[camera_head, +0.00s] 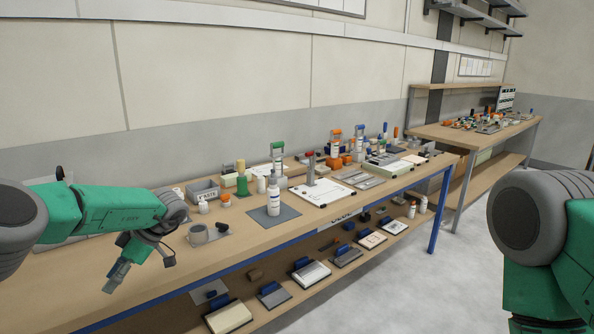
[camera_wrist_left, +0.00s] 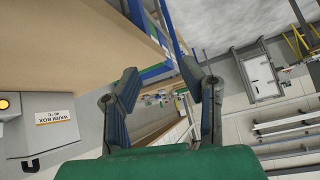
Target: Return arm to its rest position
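My left arm (camera_head: 105,210) comes in from the left, green and grey, and reaches over the left part of the long wooden bench. My right arm (camera_head: 545,220) shows at the right edge, bent downward. My right gripper is out of view.
The long bench (camera_head: 290,228) runs along the wall. A second bench (camera_head: 452,132) stands beyond. The right floor is clear.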

